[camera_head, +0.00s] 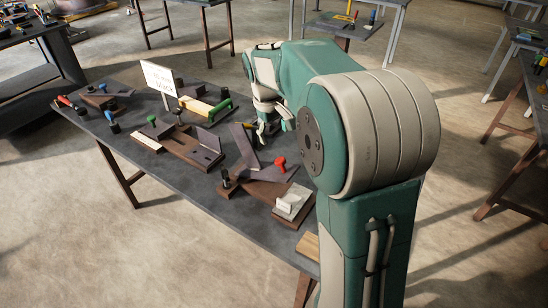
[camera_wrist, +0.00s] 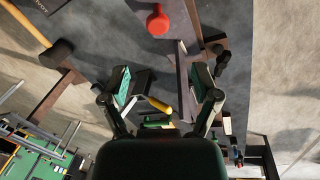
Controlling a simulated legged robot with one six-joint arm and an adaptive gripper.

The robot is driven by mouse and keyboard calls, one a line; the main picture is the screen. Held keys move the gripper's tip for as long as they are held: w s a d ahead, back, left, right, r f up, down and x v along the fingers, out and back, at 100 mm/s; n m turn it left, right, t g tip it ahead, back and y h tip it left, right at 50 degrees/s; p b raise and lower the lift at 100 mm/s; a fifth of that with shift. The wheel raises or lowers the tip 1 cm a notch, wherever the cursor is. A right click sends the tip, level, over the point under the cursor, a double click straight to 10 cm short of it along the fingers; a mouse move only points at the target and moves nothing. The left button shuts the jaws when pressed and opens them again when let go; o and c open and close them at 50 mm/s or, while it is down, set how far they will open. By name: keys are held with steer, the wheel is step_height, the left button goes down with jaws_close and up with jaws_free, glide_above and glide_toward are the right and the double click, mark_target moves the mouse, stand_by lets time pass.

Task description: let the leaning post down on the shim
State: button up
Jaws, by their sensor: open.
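My gripper (camera_head: 268,128) is over the far right part of the dark bench, partly hidden by my own arm in the head view. In the wrist view my gripper (camera_wrist: 162,88) has its two fingers spread, with nothing held between the tips. A dark flat post (camera_head: 243,146) stands tilted beside a board, just left of and below my gripper in the head view. In the wrist view a long brown-grey bar (camera_wrist: 184,68) runs near the right finger; I cannot tell if it is the same post. I cannot make out the shim.
A red knob (camera_head: 280,163) stands close to the post; it also shows in the wrist view (camera_wrist: 158,20). A pale block (camera_head: 293,200) sits nearer. A green-ended yellow piece (camera_head: 205,107), a white sign (camera_head: 159,77) and several jigs crowd the bench. Its near-left strip is bare.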

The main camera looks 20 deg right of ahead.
mark_target(281, 160)
steer(key=f, duration=0.3)
steer(key=d+f, duration=0.1)
steer(key=f, duration=0.6)
steer(key=shift+w+d, duration=0.1)
steer(key=shift+d, duration=0.2)
steer(key=shift+d+f, duration=0.2)
